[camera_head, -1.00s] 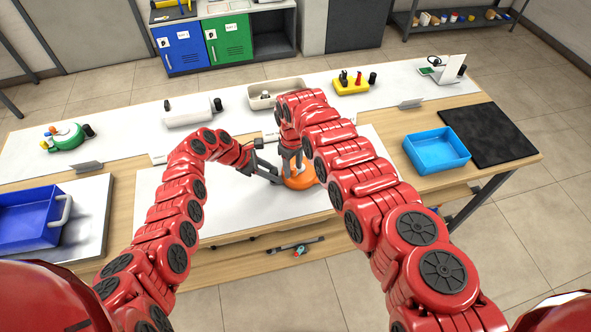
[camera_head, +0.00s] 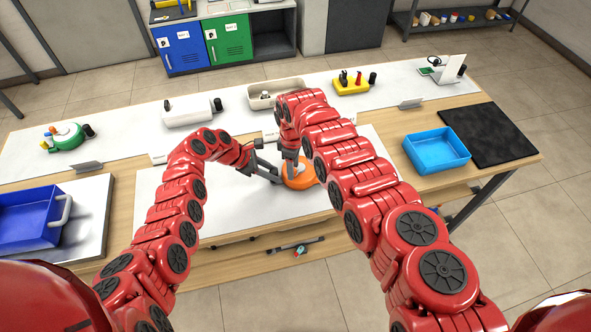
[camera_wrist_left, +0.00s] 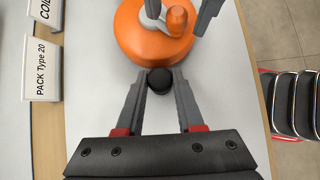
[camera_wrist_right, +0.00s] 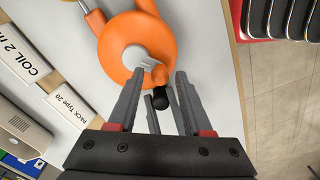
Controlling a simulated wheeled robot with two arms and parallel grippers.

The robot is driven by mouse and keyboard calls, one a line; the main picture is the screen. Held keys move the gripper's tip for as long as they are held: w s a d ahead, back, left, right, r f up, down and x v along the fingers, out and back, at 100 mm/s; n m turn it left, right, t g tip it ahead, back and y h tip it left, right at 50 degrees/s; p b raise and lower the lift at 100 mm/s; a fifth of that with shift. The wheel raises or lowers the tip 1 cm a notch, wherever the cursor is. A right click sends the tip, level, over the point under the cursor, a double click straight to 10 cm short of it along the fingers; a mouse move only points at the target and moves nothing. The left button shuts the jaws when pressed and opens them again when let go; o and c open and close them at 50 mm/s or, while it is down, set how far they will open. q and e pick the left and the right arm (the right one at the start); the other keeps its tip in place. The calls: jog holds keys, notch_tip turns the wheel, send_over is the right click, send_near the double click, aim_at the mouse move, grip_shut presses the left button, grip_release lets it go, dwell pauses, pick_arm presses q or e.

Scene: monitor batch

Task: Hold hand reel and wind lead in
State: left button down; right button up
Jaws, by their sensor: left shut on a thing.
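The orange hand reel (camera_head: 308,181) is on the white work surface at the middle of the table. In the left wrist view the reel disc (camera_wrist_left: 150,45) fills the top, with a black grip (camera_wrist_left: 160,81) sticking out towards me. My left gripper (camera_wrist_left: 160,76) is shut on that black grip. The reel's grey crank arm (camera_wrist_right: 138,58) carries an orange knob (camera_wrist_right: 160,75). My right gripper (camera_wrist_right: 157,80) has its fingers spread on either side of the knob, with gaps visible. The head view shows the right gripper (camera_head: 293,172) above the reel, partly hiding it.
A blue tray (camera_head: 437,150) and a black mat (camera_head: 490,135) lie to the right. A dark blue bin (camera_head: 28,218) stands at the left. Label cards (camera_wrist_left: 42,68) stand behind the reel.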

jog(key=shift+o, duration=0.6)
jog(key=shift+r, duration=0.1)
notch_tip(320, 180, up, 12)
dwell(0.4)
jog(key=shift+c, duration=0.7)
notch_tip(320, 180, down, 5)
jog(key=m, duration=0.3)
jog(key=shift+f, duration=0.2)
jog(key=shift+c, duration=0.4)
jog(key=shift+m, duration=0.3)
jog(key=shift+f, duration=3.45)
